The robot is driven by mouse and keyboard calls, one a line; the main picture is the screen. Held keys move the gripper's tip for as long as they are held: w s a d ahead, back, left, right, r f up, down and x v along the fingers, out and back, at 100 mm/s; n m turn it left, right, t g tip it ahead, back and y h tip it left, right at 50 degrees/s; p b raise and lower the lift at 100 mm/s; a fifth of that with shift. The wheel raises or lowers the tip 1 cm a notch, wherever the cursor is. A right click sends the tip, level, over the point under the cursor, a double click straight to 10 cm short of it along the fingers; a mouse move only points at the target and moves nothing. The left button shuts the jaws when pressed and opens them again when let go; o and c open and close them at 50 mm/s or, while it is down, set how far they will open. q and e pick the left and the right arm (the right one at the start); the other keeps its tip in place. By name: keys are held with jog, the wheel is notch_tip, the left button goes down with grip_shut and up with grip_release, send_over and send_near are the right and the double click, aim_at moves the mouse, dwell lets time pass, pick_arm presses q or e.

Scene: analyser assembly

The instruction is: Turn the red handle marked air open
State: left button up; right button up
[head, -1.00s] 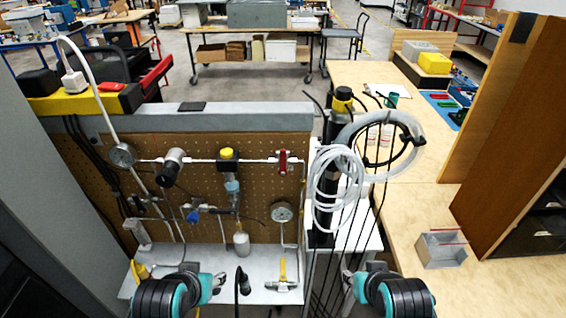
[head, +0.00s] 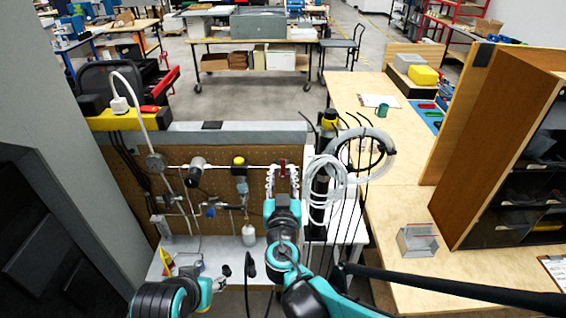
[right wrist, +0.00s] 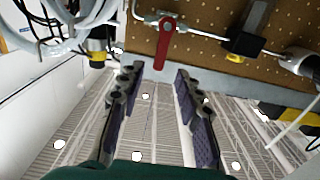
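The red handle (head: 282,165) sits on a white pipe near the right end of the pegboard in the head view. In the right wrist view the red handle (right wrist: 164,42) points away from its pipe toward the gap between my fingers. My right gripper (head: 282,182) is open and empty just in front of the handle. Its two spread fingers (right wrist: 157,82) show in the wrist view, with the handle just beyond the tips and no clear contact. My left gripper (head: 221,277) is low at the left, away from the handle; its finger opening is too small to judge.
Coiled white hoses (head: 328,180) and dark cables hang just right of the handle. A wooden bench (head: 395,215) stands at the right.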

aim_at(283, 163)
jog(key=w, duration=0.6)
jog(key=shift+w+b, duration=0.1)
jog(key=shift+b, duration=0.2)
grip_shut()
